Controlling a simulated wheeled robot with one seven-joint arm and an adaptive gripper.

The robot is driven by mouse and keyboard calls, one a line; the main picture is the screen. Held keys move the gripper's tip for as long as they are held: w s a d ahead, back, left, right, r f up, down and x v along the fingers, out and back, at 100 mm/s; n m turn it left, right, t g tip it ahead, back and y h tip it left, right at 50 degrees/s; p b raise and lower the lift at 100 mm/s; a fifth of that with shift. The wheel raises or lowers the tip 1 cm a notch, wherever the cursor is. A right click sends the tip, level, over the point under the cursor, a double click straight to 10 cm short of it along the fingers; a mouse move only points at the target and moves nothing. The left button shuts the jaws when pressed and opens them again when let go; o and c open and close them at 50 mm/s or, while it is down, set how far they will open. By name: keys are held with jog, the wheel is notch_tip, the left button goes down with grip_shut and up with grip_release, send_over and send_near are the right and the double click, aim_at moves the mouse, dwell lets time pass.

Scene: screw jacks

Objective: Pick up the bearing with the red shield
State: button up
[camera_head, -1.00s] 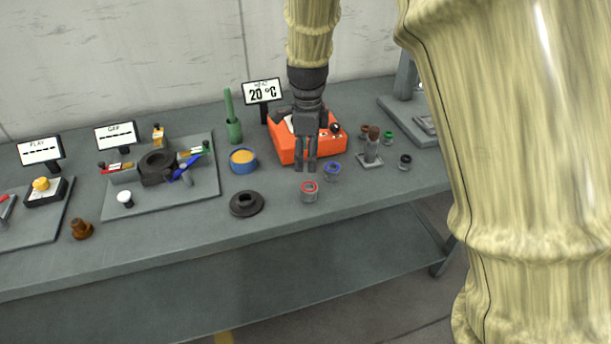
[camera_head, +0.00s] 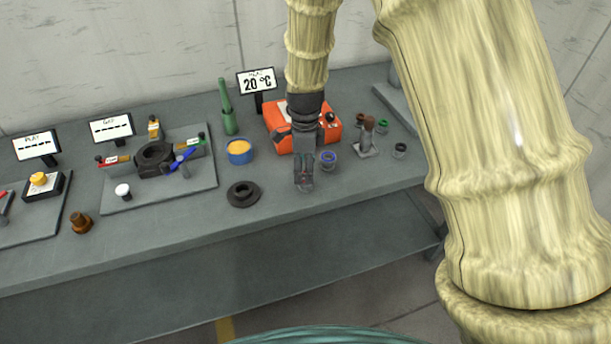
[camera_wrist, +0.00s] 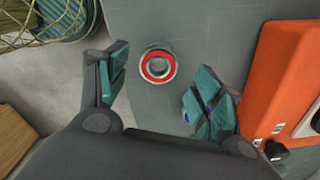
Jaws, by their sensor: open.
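The bearing with the red shield (camera_wrist: 157,66) lies on the bench top in the wrist view, its red ring facing up. My gripper (camera_wrist: 160,85) is open, with a teal-padded finger on each side of the bearing in that picture and no visible contact. In the head view my gripper (camera_head: 304,180) covers most of the red-shield bearing, of which only traces show between the fingers. The blue-shield bearing (camera_head: 328,160) stands just right of my gripper. In the wrist view it is mostly hidden behind the right finger.
An orange heater (camera_head: 283,140) with a 20 °C sign (camera_head: 257,84) stands behind my gripper. A dark flanged ring (camera_head: 243,194) and a blue cup (camera_head: 239,151) are to the left. More small bearings, including a green one (camera_head: 383,126), lie right. The bench front is clear.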

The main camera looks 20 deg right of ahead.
jog(key=shift+f+p, duration=0.3)
jog(key=shift+f, duration=1.05)
jog(key=shift+s, duration=0.1)
jog(key=c, duration=1.1)
